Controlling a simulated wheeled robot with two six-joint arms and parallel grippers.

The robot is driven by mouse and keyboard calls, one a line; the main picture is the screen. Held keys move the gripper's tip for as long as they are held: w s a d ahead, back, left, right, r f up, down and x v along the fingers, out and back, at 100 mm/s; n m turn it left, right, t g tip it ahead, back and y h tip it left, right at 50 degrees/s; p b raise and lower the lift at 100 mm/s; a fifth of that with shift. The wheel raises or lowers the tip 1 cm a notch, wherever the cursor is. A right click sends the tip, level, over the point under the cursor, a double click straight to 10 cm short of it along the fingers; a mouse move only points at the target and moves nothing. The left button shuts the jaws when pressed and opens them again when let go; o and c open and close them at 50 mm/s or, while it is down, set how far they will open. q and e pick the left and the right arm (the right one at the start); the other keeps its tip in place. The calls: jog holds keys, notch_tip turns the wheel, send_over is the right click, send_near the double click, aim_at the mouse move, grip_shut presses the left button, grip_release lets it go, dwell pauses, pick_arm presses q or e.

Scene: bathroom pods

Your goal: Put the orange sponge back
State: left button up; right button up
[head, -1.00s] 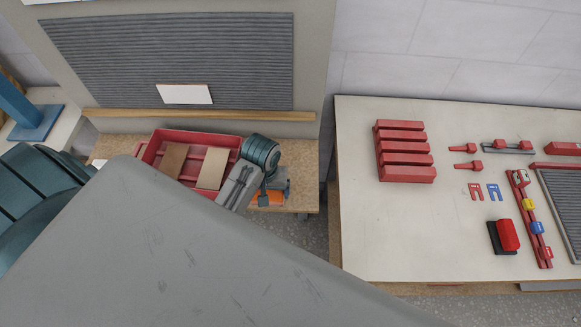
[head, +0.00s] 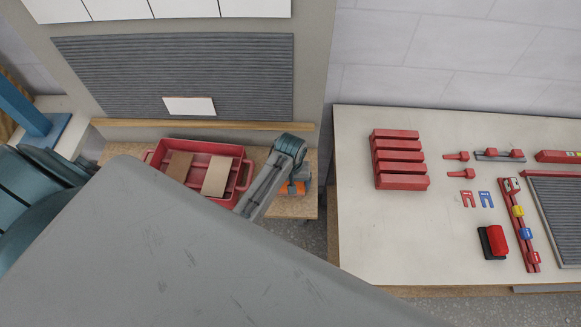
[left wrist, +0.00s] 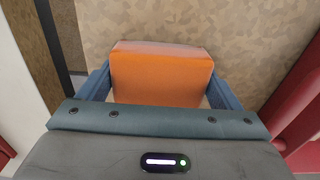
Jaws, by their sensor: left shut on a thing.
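The orange sponge (left wrist: 162,78) is a block that fills the space between the blue fingers of my left gripper (left wrist: 160,84) in the left wrist view. The gripper is shut on it. In the head view only a small part of the sponge (head: 292,188) shows below my left gripper (head: 298,183), over the right end of the small brown table (head: 285,207). I cannot tell whether the sponge touches the tabletop. My right gripper is not in view.
A red tray (head: 158,157) with two brown boards is just left of my gripper. A wooden ledge (head: 200,125) runs behind. Right of a floor gap, a white table (head: 380,240) holds red blocks (head: 402,158) and a red-and-black block (head: 494,242).

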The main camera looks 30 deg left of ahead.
pick_arm(q)
jog(key=o, duration=0.7)
notch_tip(320, 180, up, 12)
jog(key=b, duration=0.3)
